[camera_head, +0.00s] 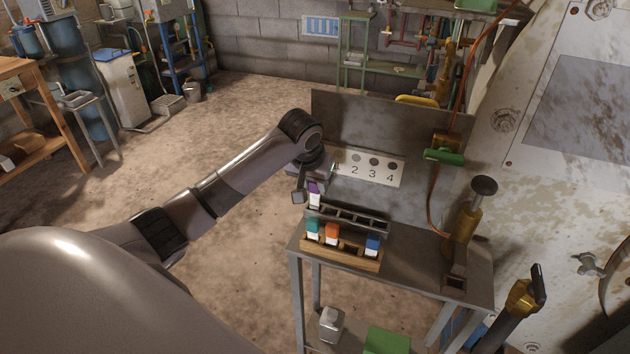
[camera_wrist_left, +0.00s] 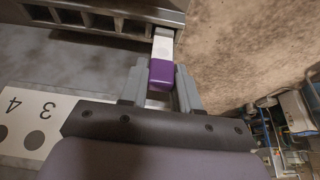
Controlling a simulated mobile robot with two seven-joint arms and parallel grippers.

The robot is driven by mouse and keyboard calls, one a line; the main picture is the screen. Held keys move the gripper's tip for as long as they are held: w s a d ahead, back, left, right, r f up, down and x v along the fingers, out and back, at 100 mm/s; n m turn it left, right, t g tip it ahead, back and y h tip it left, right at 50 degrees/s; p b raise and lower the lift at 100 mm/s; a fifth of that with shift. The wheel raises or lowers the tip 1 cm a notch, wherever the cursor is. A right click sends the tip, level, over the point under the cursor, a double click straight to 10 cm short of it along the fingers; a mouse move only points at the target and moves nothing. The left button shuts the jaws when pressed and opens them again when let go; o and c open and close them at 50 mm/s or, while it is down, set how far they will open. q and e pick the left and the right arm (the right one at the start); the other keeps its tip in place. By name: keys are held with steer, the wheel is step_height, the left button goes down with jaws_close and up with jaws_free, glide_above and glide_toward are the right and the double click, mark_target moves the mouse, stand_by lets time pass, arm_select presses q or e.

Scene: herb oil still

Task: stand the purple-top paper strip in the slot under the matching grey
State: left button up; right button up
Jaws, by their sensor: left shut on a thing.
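My left gripper (camera_head: 306,190) is shut on the purple-top paper strip (camera_head: 315,198), at the left end of the dark slotted rack (camera_head: 362,217). In the left wrist view the gripper (camera_wrist_left: 162,88) grips the purple top (camera_wrist_left: 161,74), and the white part points toward the rack's end (camera_wrist_left: 150,14). I cannot tell whether its lower end is inside a slot. Behind the rack stands a white card (camera_head: 384,172) with grey dots over numbers; 2, 3 and 4 show clearly, and the gripper partly covers the left end. My right gripper is not in view.
A wooden holder (camera_head: 343,255) in front of the rack carries teal-top (camera_head: 312,227), orange-top (camera_head: 332,232) and blue-top (camera_head: 373,243) strips. A brass device (camera_head: 465,220) stands on the metal table's right side. Bare table lies between it and the rack.

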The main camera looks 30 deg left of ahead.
mark_target(313, 186)
arm_select(q)
steer(key=shift+f, duration=0.8)
steer(key=o, duration=1.1)
steer(key=v, duration=0.7)
steer(key=shift+s, duration=0.1)
